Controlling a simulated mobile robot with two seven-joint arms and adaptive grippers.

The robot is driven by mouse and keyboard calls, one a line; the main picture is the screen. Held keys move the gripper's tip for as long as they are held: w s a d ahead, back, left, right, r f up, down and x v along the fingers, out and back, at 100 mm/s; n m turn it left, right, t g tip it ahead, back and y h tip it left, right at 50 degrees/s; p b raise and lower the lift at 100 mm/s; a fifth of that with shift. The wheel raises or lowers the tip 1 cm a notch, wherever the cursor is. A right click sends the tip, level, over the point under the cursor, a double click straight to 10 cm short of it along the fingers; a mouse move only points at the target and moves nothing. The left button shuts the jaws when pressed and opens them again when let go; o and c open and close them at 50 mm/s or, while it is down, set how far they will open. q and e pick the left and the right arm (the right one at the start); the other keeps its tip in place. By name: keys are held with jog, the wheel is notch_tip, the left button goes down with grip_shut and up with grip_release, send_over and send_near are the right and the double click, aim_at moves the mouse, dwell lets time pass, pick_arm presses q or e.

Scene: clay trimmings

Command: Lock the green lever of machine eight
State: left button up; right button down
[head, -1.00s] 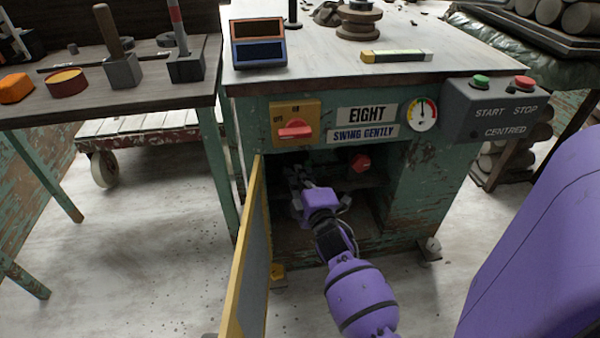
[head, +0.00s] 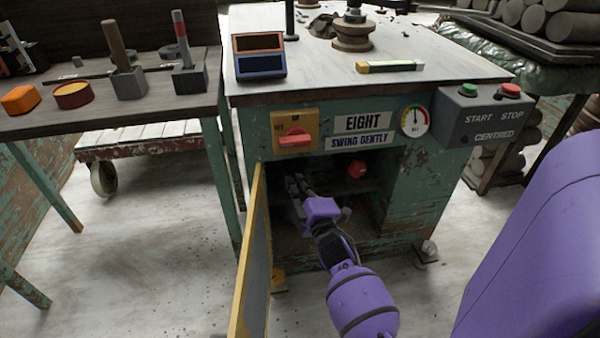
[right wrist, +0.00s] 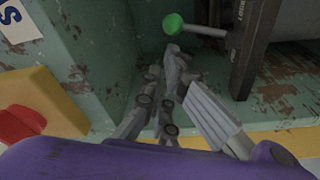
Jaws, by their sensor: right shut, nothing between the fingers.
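Machine eight (head: 420,185) is a worn green cabinet with an EIGHT plate (head: 362,123) and an open lower compartment. My right arm reaches into it; the right gripper (head: 296,184) is small and dark there. In the right wrist view the right gripper (right wrist: 174,54) has its fingers shut and empty. The green lever's round knob (right wrist: 174,25), on a grey rod, shows just beyond the fingertips; I cannot tell whether they touch. The lever cannot be made out in the head view. My left gripper is not in view.
The compartment's yellow-edged door (head: 252,265) stands open to the left of my arm. A red knob (head: 357,170) sits inside. A yellow switch box (head: 280,142) with a red handle is above the opening. A START/STOP box (head: 478,122) is at right.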

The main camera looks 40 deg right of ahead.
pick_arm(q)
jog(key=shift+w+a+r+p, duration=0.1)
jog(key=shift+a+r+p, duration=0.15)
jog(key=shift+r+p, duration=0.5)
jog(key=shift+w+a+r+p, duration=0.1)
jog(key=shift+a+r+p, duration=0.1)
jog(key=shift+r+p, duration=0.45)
pick_arm(e)
jog(key=v, duration=1)
jog(key=shift+s+a, duration=0.2)
jog(key=shift+a, duration=0.25)
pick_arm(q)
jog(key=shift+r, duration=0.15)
pick_arm(e)
jog(key=shift+r, duration=0.1)
